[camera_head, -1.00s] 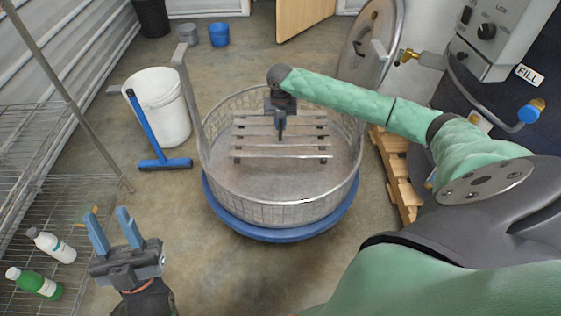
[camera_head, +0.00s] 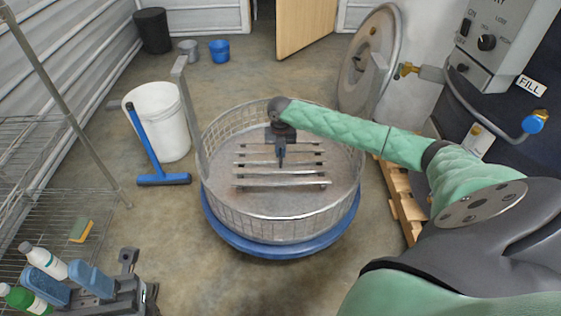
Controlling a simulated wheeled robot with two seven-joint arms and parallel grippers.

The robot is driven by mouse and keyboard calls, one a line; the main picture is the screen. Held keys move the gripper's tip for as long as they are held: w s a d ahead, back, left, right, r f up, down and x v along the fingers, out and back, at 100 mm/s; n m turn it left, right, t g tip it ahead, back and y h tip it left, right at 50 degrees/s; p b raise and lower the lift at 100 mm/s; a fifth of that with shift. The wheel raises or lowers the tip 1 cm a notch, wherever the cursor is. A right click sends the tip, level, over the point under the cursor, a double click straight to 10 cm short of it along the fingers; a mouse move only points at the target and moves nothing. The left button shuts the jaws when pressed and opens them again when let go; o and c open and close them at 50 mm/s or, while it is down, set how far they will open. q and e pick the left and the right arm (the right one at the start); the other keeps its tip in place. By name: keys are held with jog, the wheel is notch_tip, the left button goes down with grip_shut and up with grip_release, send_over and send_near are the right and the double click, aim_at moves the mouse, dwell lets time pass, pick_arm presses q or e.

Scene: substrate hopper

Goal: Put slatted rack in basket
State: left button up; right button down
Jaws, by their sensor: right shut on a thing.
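The slatted rack (camera_head: 290,184) is a set of grey-brown slats lying roughly level inside the round wire basket (camera_head: 265,229). It is within the basket's wall; whether it touches the floor of the basket cannot be told. My right gripper (camera_head: 281,163) reaches down into the basket from above and is shut on the middle of the rack, its fingertips among the slats.
The basket sits on a blue round base (camera_head: 280,250). A white bucket (camera_head: 162,125) and a blue squeegee (camera_head: 160,179) stand to its left. Bottles (camera_head: 44,261) and a sponge (camera_head: 82,230) are by the wire shelf. A wooden pallet (camera_head: 397,197) is at the right.

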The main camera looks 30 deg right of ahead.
notch_tip(320, 180, down, 4)
jog(key=shift+f+b, duration=0.25)
jog(key=shift+b, duration=0.25)
jog(key=c, duration=1.9)
grip_release()
jog(key=shift+f, duration=0.1)
jog(key=shift+c, duration=0.2)
jog(key=o, duration=0.4)
jog(key=shift+o, duration=0.2)
